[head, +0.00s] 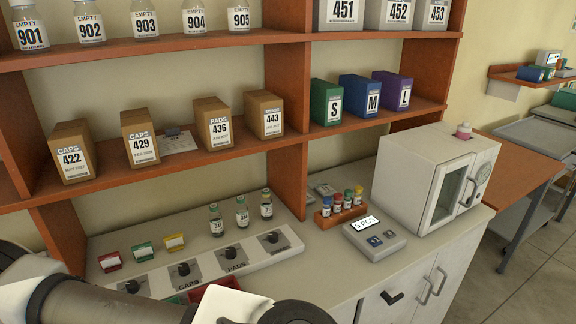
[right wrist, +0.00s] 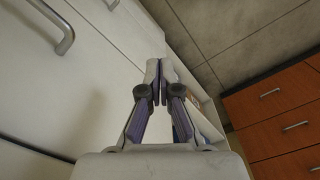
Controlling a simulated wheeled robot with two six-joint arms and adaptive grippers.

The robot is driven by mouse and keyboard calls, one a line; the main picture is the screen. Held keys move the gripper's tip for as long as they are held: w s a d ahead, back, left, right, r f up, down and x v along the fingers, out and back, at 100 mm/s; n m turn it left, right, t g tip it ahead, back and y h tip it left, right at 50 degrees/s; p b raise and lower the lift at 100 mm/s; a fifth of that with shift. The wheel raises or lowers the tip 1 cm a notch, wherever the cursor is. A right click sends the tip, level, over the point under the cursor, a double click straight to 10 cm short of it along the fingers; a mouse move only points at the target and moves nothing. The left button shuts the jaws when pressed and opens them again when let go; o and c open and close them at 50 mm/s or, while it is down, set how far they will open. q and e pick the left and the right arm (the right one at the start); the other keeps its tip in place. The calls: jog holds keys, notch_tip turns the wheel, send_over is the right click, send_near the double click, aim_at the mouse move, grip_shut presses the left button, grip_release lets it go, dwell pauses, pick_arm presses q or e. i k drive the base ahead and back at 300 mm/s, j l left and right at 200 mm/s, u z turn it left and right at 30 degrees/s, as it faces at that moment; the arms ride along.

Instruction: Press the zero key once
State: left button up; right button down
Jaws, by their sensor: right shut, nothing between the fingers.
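A grey counting scale (head: 374,238) sits on the counter, left of the white incubator. Its display (head: 366,223) reads "5 PCS". Two small dark keys, a left one (head: 375,241) and a right one (head: 390,234), sit on its front panel; their labels are too small to read, so I cannot tell which is zero. My right gripper (right wrist: 158,72) is shut and empty in the right wrist view, in front of white cabinet fronts and above the floor. It is away from the scale. My left arm crosses the lower left of the head view; its gripper is not seen.
The incubator (head: 428,180) stands right of the scale. An orange rack (head: 340,214) of capped vials is behind it. A white dispenser strip (head: 235,262) with dark knobs lies to the left. Shelves with boxes rise behind. Cabinet handles (head: 438,281) project below the counter.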

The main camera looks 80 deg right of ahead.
aim_at(389, 233)
jog(key=z, duration=3.35)
